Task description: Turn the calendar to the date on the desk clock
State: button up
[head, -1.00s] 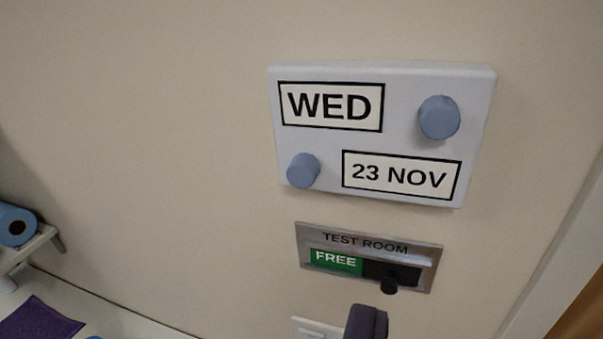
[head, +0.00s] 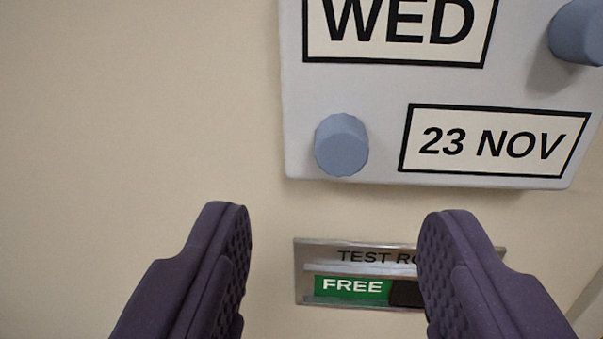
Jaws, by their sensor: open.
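The wall calendar (head: 380,95) is a pale grey board at the upper right of the head view, its top cut off by the frame. Its upper window (head: 398,28) reads WED and its lower window (head: 495,145) reads 23 NOV. A blue-grey knob (head: 341,145) sits left of the date window. A second blue-grey knob (head: 578,32) sits right of the day window, partly out of frame. My gripper (head: 335,225) is open and empty, its two purple fingers spread below the calendar, with the lower left knob above the gap between them. The desk clock is not in view.
A metal sign (head: 302,272) lettered TEST RO..., with a green FREE panel, is on the wall below the calendar. My right finger hides its right part. The wall left of the calendar is bare.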

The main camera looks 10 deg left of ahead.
aim_at(341, 159)
jog(key=shift+h, duration=0.3)
jog(key=w, duration=0.4)
jog(key=w+f+b, duration=0.1)
jog(key=w, duration=0.2)
jog(key=shift+d, duration=0.1)
jog(key=shift+w+r, duration=0.1)
jog(key=shift+w, duration=0.3)
grip_shut()
jog(key=shift+m, duration=0.3)
